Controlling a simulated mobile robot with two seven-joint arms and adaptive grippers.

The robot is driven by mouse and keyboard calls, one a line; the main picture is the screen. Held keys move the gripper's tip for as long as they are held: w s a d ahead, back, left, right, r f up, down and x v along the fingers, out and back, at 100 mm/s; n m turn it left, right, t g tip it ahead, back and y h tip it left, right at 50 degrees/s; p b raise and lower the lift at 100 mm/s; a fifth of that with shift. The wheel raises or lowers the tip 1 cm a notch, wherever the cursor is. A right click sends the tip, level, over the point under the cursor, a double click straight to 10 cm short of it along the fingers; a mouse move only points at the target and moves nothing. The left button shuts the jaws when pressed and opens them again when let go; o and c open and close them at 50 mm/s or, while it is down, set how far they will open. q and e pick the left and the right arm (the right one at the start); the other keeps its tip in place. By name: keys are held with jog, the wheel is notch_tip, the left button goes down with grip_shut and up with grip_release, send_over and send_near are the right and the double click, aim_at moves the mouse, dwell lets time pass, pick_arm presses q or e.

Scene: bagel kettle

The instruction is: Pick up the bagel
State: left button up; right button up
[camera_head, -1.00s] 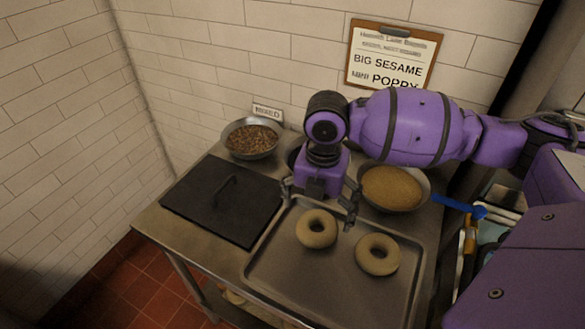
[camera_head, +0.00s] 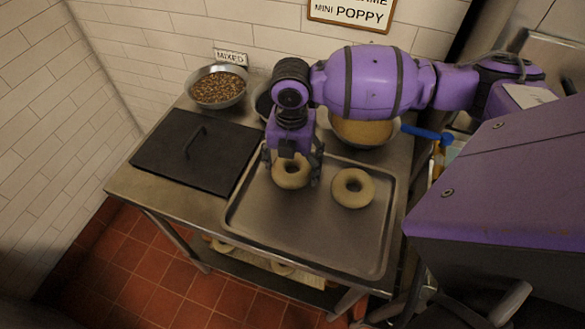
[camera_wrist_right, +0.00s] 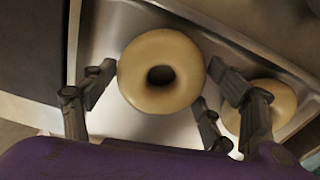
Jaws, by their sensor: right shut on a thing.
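Two pale bagels are over the metal tray (camera_head: 300,236). The left bagel (camera_head: 291,174) is between the fingers of my right gripper (camera_head: 292,180), which is shut on it. In the right wrist view this bagel (camera_wrist_right: 180,60) fills the space between the fingers (camera_wrist_right: 160,85), its hole facing the camera. I cannot tell whether it is clear of the tray. The other bagel (camera_head: 353,188) lies on the tray to the right; it also shows in the right wrist view (camera_wrist_right: 268,104), partly behind a finger. My left gripper is not in view.
A black lid with a handle (camera_head: 190,158) lies left of the tray. A bowl of mixed seeds (camera_head: 217,87) and a bowl of tan seeds (camera_head: 362,131) stand behind. A blue-handled tool (camera_head: 424,133) is at the right. The tray's front is bare.

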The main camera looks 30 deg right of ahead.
jog(key=shift+c, duration=1)
jog(key=shift+w+r, duration=0.1)
jog(key=shift+r, duration=0.5)
notch_tip(320, 180, up, 2)
jog(key=shift+r, duration=0.1)
jog(key=s+a+r, duration=0.1)
jog(key=s+r, duration=0.1)
jog(key=r, duration=0.1)
jog(key=s+a+r, duration=0.1)
jog(key=shift+s+a+r+p, duration=0.15)
jog(key=shift+a+r+p, duration=0.2)
jog(key=shift+r+p, duration=0.05)
jog(key=s+a+r, duration=0.4)
jog(key=s+a, duration=0.2)
jog(key=s, duration=0.1)
jog(key=shift+s+r+p, duration=0.3)
jog(key=shift+s+r, duration=0.1)
